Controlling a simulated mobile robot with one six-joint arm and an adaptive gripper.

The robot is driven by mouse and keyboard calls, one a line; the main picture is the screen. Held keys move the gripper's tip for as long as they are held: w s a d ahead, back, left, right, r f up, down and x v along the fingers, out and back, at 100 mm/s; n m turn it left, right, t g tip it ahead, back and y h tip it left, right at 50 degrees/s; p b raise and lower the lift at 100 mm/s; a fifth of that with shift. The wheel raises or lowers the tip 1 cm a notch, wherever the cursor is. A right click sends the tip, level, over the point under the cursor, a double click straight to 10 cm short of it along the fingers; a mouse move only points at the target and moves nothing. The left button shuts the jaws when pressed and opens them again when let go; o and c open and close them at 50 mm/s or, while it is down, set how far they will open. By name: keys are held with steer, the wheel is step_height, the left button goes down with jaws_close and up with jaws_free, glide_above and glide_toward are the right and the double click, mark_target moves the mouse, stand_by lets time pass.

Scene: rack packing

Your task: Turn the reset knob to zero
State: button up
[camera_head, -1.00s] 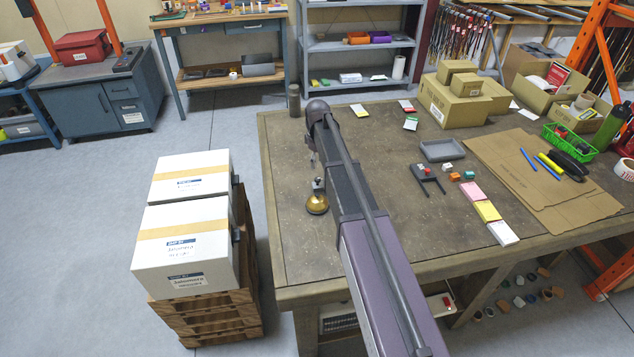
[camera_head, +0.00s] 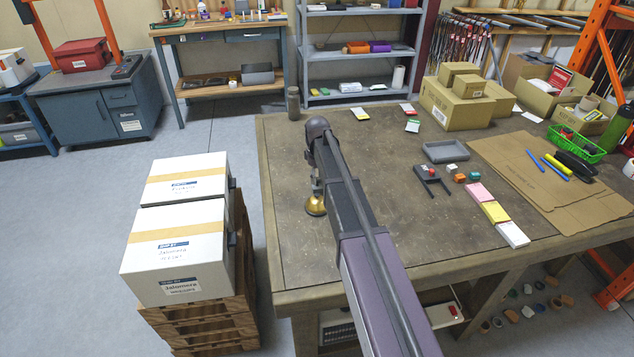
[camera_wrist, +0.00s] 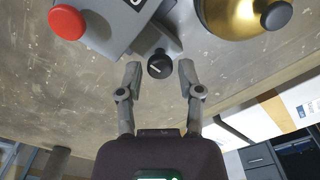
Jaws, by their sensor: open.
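The black reset knob (camera_wrist: 159,68) with a white pointer line shows in the wrist view, on a small grey housing (camera_wrist: 153,41). The pointer looks slanted; I cannot read any zero mark. My gripper (camera_wrist: 160,65) is open, with one finger on each side of the knob in the picture. I see gaps on both sides, and cannot tell how deep the fingers reach. In the head view my arm hides the knob and most of my gripper.
A red button (camera_wrist: 68,22) sits on the grey box left of the knob. A brass dome (camera_wrist: 240,14) with a black top is close on the right; it also shows in the head view (camera_head: 315,206). The workbench (camera_head: 290,240) has bare room left of my arm.

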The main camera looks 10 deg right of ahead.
steer(key=shift+f, duration=0.25)
jaws_close()
